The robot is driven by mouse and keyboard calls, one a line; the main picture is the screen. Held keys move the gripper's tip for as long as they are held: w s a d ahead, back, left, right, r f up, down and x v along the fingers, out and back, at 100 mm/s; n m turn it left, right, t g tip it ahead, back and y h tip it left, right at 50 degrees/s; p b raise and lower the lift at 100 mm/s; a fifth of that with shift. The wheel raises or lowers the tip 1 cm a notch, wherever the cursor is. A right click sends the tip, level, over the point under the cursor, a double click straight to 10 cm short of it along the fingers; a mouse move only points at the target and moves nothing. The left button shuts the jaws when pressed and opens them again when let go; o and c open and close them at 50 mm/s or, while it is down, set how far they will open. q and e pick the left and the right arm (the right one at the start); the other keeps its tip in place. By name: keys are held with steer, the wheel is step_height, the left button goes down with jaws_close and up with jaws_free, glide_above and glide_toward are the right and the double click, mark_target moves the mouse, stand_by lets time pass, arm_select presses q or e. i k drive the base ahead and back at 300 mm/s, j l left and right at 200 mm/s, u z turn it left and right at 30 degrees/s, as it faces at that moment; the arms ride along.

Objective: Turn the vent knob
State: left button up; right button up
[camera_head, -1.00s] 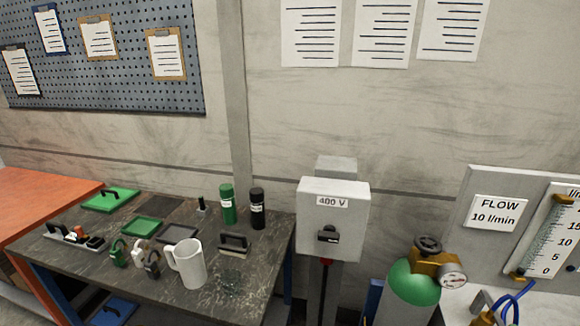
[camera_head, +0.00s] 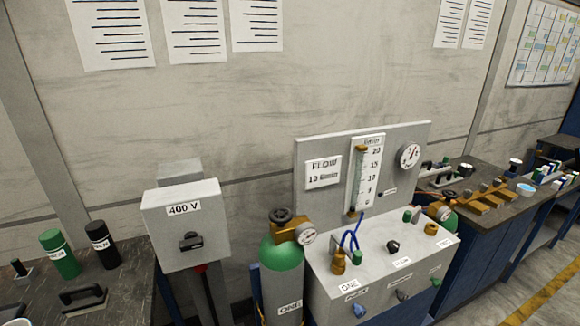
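A grey gas bench (camera_head: 330,283) stands at the lower right of centre in the head view. Its front face carries a blue knob (camera_head: 359,312), a grey knob (camera_head: 403,295) and a green knob (camera_head: 436,282), each near a small label too blurred to read. A black knob (camera_head: 393,247) sits on the bench top by a label. I cannot tell which knob is the vent knob. Neither of my grippers is in view.
A green-topped cylinder (camera_head: 282,262) with a brass regulator and a gauge stands left of the bench. A flow tube (camera_head: 366,175) stands on the back panel. A 400 V box (camera_head: 183,222) is further left. Side tables (camera_head: 497,217) stand at both sides.

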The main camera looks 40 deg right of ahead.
mark_target(437, 284)
steer(key=z, duration=1.85)
